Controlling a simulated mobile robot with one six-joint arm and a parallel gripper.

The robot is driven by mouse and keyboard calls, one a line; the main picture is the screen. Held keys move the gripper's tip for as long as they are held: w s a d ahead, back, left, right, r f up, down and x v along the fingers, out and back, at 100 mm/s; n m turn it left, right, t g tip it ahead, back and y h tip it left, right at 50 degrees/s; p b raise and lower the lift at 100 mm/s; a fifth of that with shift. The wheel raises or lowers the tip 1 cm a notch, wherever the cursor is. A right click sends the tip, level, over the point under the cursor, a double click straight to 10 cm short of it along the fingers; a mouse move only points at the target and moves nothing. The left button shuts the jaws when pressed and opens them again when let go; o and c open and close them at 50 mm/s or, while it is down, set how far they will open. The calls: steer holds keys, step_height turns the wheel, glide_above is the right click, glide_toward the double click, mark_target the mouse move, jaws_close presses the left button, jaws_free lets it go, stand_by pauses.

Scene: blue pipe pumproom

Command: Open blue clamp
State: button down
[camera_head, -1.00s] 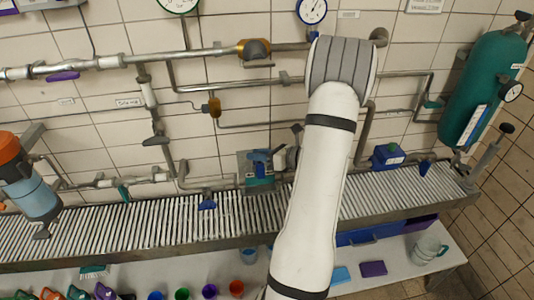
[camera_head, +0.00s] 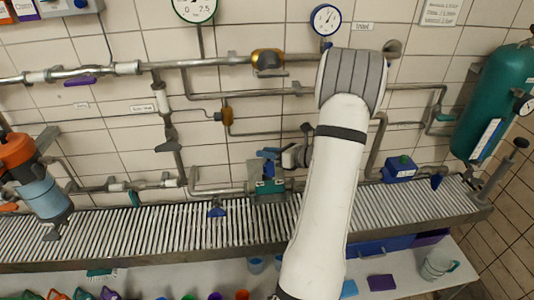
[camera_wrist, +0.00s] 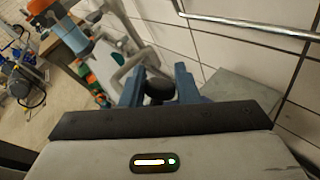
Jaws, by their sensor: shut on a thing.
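The blue clamp (camera_head: 266,166) is on a teal base at the back edge of the slatted conveyor, against the tiled wall, in the middle of the head view. My gripper (camera_head: 282,156) is at its upper right side, touching or overlapping it, and partly hidden by my white arm. In the wrist view, two blue fingers of my gripper (camera_wrist: 158,78) stand either side of a dark rounded part (camera_wrist: 158,91), which looks like part of the clamp. The gripper is shut on it. The exact contact is hard to see.
Pipes and an amber valve (camera_head: 268,60) run along the wall above. A blue box (camera_head: 399,169) stands right of my arm. A teal tank (camera_head: 493,100) is at far right. The conveyor (camera_head: 130,228) is mostly clear.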

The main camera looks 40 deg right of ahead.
steer(key=c, duration=1.2)
jaws_free()
steer(key=shift+w+d+f, duration=0.1)
steer(key=shift+o, duration=0.2)
step_height(320, 180, up, 10)
steer(key=shift+r+b, duration=0.1)
steer(key=shift+b, duration=0.65)
